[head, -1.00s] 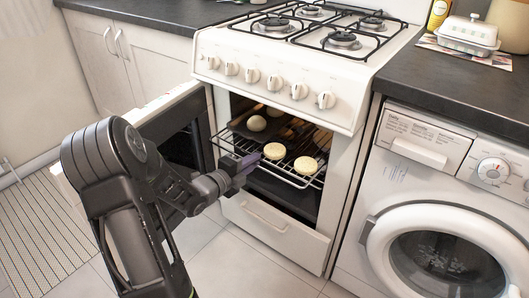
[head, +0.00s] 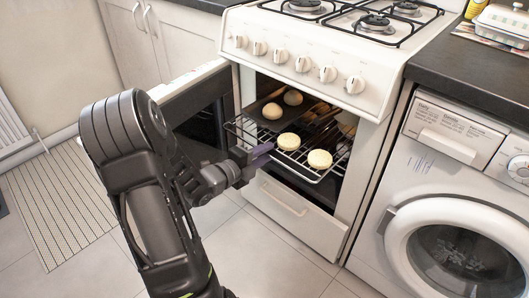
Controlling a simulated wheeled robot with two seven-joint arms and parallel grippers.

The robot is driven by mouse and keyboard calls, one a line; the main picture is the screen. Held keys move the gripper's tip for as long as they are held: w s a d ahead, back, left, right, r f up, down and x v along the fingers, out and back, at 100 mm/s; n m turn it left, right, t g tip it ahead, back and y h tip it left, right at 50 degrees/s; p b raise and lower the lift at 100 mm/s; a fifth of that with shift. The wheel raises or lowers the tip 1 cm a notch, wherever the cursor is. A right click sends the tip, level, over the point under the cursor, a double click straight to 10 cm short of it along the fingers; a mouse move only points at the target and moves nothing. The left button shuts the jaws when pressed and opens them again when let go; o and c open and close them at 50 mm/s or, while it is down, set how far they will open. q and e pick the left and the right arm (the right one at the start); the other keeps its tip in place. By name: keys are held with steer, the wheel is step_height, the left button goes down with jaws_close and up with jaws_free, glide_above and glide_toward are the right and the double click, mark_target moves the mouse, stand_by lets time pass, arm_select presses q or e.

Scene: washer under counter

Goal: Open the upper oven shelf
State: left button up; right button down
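The upper oven shelf is a wire rack (head: 331,168) in the open oven (head: 345,190), sticking partly out of its front. Two round pale cakes (head: 320,159) sit near its front, and two buns (head: 272,110) lie on a dark tray (head: 259,124) behind them. My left gripper (head: 262,153) is at the rack's front edge, its fingers pointing towards the oven. The fingers look closed together at the front wire; the exact contact is small and partly hidden. My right gripper is not in view.
The oven door (head: 197,117) stands open to the left, behind my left arm. A white drawer front (head: 290,208) is below the oven. A washing machine (head: 400,180) stands to the right under the dark counter (head: 470,70). Tiled floor in front is clear.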

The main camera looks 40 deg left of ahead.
arm_select(q)
steer(key=shift+r, duration=0.1)
steer(key=p+v, duration=0.1)
steer(key=v, duration=0.6)
steer(key=shift+s+p, duration=0.35)
steer(key=shift+s, duration=0.1)
